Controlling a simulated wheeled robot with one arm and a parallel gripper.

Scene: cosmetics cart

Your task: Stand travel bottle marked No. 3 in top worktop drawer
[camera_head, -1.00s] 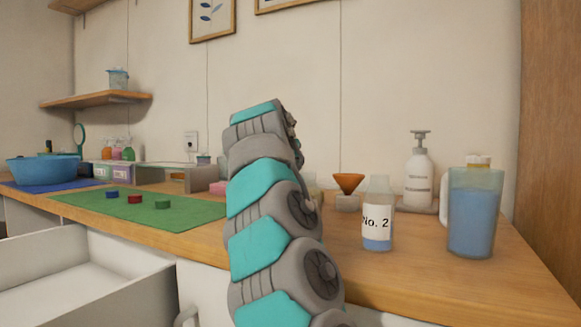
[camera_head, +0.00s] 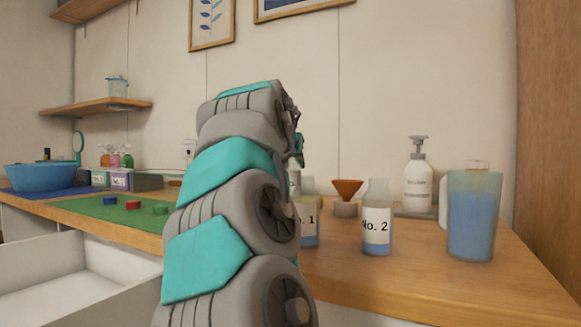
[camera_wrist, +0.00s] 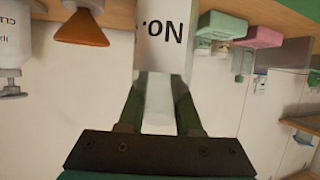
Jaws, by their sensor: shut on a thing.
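In the wrist view my gripper (camera_wrist: 158,92) is shut on the neck of a travel bottle (camera_wrist: 165,40). The bottle's white label shows "No." upside down in this view; its number cannot be read. In the head view the gripper and held bottle are hidden behind my arm. The open white drawer (camera_head: 105,255) is at the lower left, below the worktop front; the visible part of its inside looks empty. Bottle No. 2 (camera_head: 377,225) stands upright on the worktop. Bottle No. 1 (camera_head: 310,225) stands left of it, partly behind my arm.
An orange funnel (camera_head: 347,188), a pump bottle (camera_head: 418,180) and a blue-filled jug (camera_head: 473,215) stand on the right of the worktop. A green mat (camera_head: 100,208) with small coloured caps lies at the left, with a blue bowl (camera_head: 42,177) beyond it.

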